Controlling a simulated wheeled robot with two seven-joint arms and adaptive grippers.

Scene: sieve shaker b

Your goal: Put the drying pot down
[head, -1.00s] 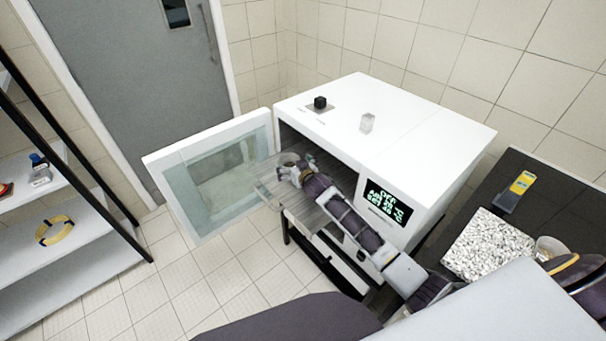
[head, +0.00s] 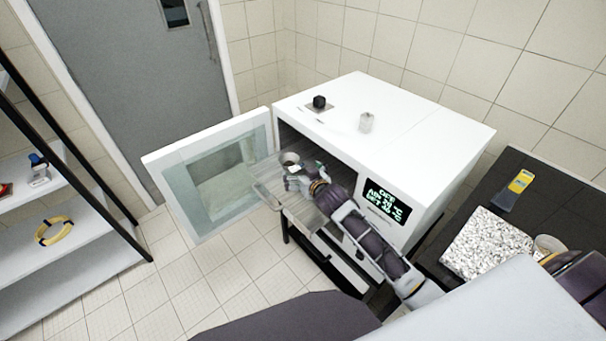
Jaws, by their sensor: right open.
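The drying pot (head: 289,159) is a small round metal cup. It stands upright on the pulled-out wire shelf (head: 268,190) in the open front of the white oven (head: 430,155). My right gripper (head: 292,177) is just in front of the pot, toward the lower right, open and apart from it as far as I can tell.
The oven door (head: 208,175) stands open to the left. A black knob (head: 319,102) and a small clear block (head: 366,122) are on the oven top. At right, a dark bench (head: 560,200) holds a speckled slab (head: 486,244), a yellow-grey device (head: 513,190) and a cup (head: 547,246). Shelves stand at left.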

